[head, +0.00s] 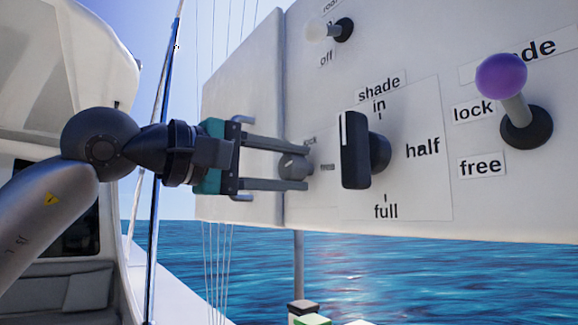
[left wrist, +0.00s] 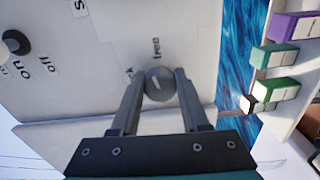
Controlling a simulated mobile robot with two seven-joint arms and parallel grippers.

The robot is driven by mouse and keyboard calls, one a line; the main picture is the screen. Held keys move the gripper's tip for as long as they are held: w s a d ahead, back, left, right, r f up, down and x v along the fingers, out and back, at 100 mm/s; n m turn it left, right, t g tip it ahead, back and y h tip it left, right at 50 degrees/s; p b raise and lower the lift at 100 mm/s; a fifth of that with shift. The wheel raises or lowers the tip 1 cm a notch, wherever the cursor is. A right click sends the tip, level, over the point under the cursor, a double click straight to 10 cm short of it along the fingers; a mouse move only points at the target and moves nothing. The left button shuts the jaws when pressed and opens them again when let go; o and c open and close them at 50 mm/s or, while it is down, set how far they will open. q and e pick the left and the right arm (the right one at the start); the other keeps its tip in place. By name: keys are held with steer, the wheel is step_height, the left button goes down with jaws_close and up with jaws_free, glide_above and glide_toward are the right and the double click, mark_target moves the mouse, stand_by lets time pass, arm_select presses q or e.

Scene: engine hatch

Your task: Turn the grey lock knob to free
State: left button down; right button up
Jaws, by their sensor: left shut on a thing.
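The small grey lock knob (head: 290,166) sits on the white panel (head: 420,195), low and left of the big black knob. My left gripper (head: 305,171) reaches it from the left, with its two fingers on opposite sides of the knob and shut on it. In the left wrist view the grey knob (left wrist: 160,84) sits between the fingertips of my left gripper (left wrist: 162,88). A pale line shows on its face; I cannot tell exactly which label it points at. The free label (left wrist: 156,47) is above it there; another label at its upper left is partly hidden by a finger.
A black shade knob (head: 355,150) stands out just right of the fingertips, its white mark toward "in". A purple-balled lever (head: 502,75) is farther right, and a pale-tipped switch (head: 318,31) is above. Coloured blocks (left wrist: 275,90) stand beyond the panel edge.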

arm_select(q)
steer(key=shift+m, duration=1.4)
steer(key=shift+f, duration=0.1)
steer(key=shift+c, duration=2)
jaws_free()
steer(key=shift+s+a, duration=0.25)
steer(key=shift+a, duration=0.2)
steer(key=b+v, duration=0.3)
steer(key=v, duration=1.1)
steer(key=shift+s, duration=0.15)
